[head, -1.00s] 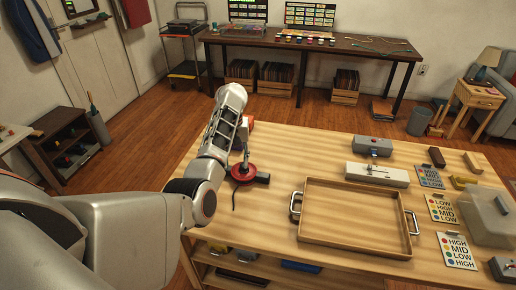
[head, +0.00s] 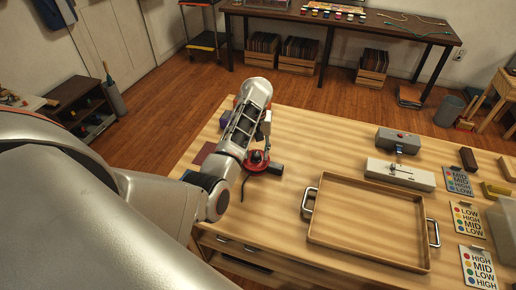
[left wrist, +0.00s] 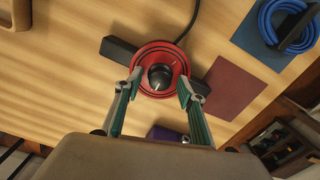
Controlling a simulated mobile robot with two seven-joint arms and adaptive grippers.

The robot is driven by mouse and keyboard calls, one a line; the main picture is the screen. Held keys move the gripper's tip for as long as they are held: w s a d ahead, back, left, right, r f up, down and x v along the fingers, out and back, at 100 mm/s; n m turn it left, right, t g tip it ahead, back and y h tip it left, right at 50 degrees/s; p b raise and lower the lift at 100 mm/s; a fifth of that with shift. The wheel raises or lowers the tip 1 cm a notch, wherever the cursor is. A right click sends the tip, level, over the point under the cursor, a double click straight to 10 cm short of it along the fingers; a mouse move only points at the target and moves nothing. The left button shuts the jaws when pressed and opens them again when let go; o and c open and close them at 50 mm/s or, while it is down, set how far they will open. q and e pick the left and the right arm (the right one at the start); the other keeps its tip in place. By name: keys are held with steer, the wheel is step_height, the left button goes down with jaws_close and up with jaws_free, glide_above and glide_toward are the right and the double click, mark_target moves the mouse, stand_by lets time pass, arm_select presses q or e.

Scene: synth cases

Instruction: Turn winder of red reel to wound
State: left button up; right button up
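The red reel (head: 262,165) is on the wooden table by its left end, partly hidden by my arm in the head view. In the left wrist view the red reel (left wrist: 147,88) is a round disc with a dark knob-like winder (left wrist: 160,77) in the middle. A black bar sticks out on both sides and a black cable leads away. My left gripper (left wrist: 161,83) is open, with one finger on each side of the winder, over the disc. I cannot tell whether the fingers touch the reel. My right gripper is not in view.
A maroon mat (left wrist: 229,88) and a blue coil (left wrist: 279,22) on a dark blue mat lie near the reel. A purple object (left wrist: 163,133) is close to the gripper. A wooden tray (head: 366,220) with metal handles stands to the right. Bare tabletop lies between reel and tray.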

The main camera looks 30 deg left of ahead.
arm_select(q)
steer(key=shift+f, duration=0.2)
steer(key=c, duration=1.1)
